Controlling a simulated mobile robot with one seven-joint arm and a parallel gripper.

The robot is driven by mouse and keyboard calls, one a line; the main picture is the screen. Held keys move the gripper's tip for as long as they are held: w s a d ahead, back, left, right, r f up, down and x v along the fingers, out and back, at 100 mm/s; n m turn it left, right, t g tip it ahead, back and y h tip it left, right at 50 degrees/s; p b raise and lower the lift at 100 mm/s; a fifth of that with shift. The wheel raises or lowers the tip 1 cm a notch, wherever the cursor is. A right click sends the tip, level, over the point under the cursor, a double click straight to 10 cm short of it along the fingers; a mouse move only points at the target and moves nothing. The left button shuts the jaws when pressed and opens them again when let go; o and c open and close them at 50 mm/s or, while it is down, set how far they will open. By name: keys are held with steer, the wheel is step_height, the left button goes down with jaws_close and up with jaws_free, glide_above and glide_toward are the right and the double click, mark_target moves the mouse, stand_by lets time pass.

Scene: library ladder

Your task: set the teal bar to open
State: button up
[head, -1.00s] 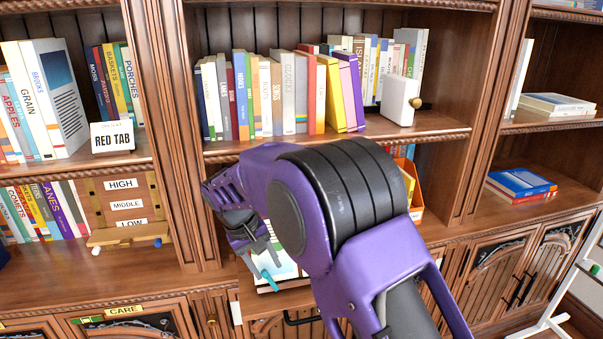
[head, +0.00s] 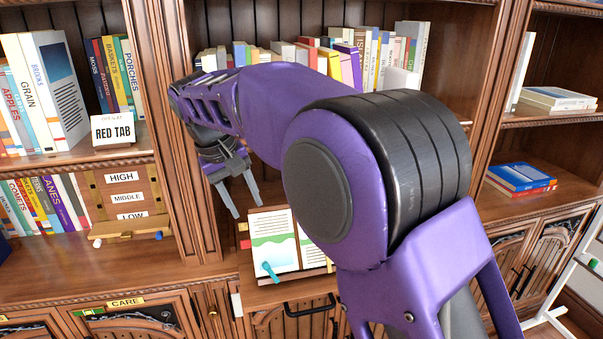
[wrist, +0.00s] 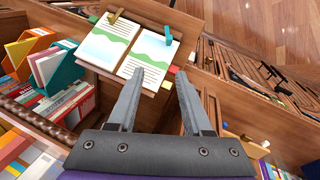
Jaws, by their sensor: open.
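The teal bar (head: 270,271) is a short, narrow piece at the lower left edge of an open book (head: 273,246). It lies tilted against the left page. A brass-coloured clip (wrist: 115,16) sits at the other page. My gripper (head: 247,209) is open and empty, above and left of the book in the head view. In the wrist view my gripper (wrist: 160,75) points toward the book, its fingertips apart from the teal bar.
The book lies on a wooden board (head: 262,297) in front of the bookcase. Red and yellow tabs (head: 245,244) stick out at its left. A rack marked HIGH, MIDDLE, LOW (head: 125,195) stands left. Colourful folders (wrist: 50,65) and shelved books are near in the wrist view.

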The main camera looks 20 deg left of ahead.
steer(key=w+d+r+t+y+b, duration=0.1)
steer(key=w+d+r+t+y, duration=0.2)
steer(key=d, duration=0.7)
steer(key=shift+w+d+r+y, duration=0.25)
steer(key=shift+w+r+y, duration=0.35)
steer(key=shift+w+r, duration=0.5)
steer(key=shift+s, duration=0.15)
